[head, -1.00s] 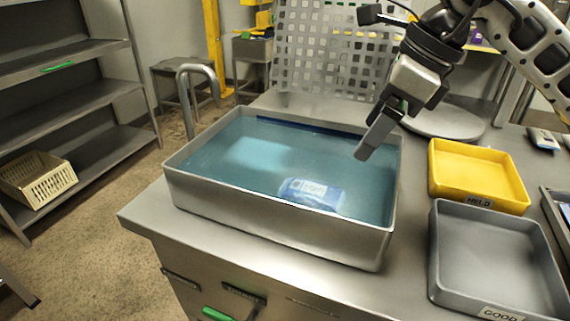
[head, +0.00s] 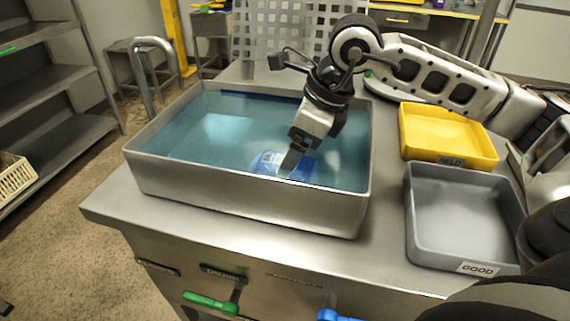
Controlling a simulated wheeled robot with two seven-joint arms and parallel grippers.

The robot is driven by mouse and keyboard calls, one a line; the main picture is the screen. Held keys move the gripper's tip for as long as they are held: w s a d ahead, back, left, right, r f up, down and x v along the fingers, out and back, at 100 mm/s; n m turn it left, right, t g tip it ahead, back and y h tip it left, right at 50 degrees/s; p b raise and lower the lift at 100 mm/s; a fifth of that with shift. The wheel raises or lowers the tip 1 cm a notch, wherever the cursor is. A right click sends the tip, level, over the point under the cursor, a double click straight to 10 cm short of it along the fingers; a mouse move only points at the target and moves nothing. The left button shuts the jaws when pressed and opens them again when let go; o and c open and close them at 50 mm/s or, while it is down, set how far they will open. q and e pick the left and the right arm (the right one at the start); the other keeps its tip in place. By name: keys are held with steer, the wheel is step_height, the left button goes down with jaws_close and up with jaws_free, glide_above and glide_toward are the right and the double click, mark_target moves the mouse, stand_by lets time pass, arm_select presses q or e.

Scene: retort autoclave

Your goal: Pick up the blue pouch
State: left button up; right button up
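The blue pouch (head: 270,162) lies in the water of the metal tank (head: 250,206), near its front wall and right of the middle. It is blue with a pale label. My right gripper (head: 290,164) reaches down into the tank from the right, its fingers at the pouch and partly covering it. The fingers overlap in this view, so I cannot tell whether they are open or closed, or touching the pouch. My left gripper is not in view.
A yellow tray marked HELD (head: 445,134) and a grey tray marked GOOD (head: 462,220) stand right of the tank. A curved metal pipe (head: 150,60) rises beside its left back. The tank's walls surround the gripper.

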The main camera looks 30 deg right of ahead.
steer(key=shift+x, duration=1.35)
steer(key=c, duration=1.1)
steer(key=shift+r, duration=0.1)
